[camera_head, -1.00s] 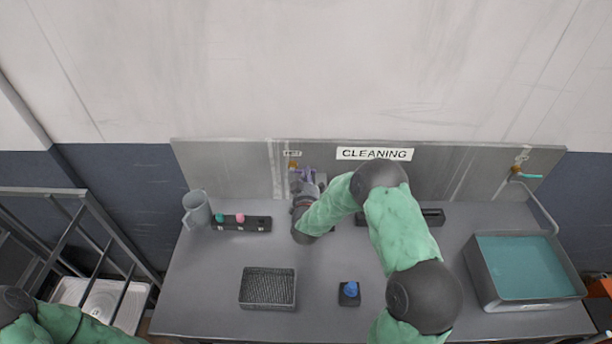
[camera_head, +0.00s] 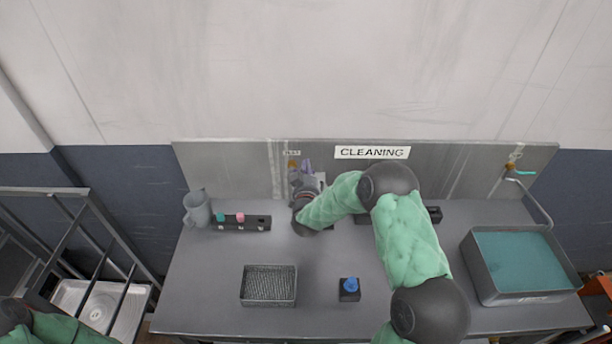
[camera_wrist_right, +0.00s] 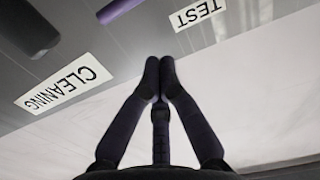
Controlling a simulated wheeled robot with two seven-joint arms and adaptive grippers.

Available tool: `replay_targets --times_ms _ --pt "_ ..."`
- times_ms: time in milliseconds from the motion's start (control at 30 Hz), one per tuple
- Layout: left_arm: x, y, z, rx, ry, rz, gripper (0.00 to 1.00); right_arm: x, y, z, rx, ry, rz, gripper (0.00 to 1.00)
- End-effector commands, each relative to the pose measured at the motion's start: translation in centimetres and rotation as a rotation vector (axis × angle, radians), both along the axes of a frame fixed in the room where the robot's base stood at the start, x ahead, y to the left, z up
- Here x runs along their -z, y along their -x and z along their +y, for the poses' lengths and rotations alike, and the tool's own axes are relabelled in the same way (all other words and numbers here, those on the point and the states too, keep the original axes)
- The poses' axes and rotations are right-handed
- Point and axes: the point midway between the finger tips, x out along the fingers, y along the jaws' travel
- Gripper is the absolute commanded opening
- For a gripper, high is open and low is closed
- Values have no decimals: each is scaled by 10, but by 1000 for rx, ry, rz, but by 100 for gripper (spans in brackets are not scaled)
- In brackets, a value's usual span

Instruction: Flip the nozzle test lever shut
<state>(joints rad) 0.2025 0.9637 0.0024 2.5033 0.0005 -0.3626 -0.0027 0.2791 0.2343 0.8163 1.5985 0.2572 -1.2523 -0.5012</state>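The small brass-orange test fitting (camera_head: 293,165) is on the steel back panel, just below the small TEST label (camera_head: 291,153). Its lever is too small to make out, so I cannot tell how it stands. My right gripper (camera_head: 304,166) is just right of the fitting, close to the panel, fingers pointing up; I cannot tell whether they touch it. In the right wrist view my right gripper (camera_wrist_right: 159,62) has its fingertips together with nothing seen between them. The TEST label (camera_wrist_right: 197,13) shows above the fingertips; the fitting is out of that view. My left gripper is out of view.
A grey jug (camera_head: 197,209) and a black rack (camera_head: 258,222) stand at the table's back left. A mesh basket (camera_head: 268,301) and a black block with a blue knob (camera_head: 350,283) are in front. A water-filled basin (camera_head: 481,279) is right. A CLEANING sign (camera_head: 372,153) is behind.

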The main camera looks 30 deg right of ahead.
Motion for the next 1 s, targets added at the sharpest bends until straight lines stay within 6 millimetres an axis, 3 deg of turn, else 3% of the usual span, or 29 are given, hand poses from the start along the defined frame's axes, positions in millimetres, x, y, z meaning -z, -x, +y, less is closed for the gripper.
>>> replay_targets --times_ms 500,867,1000 --pt "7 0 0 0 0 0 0 2 74 47 -5 -1 6 0" --pt "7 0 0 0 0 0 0 1 87 54 -2 -1 5 0" --pt "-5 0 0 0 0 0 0 -10 86 54 -2 -1 5 0"
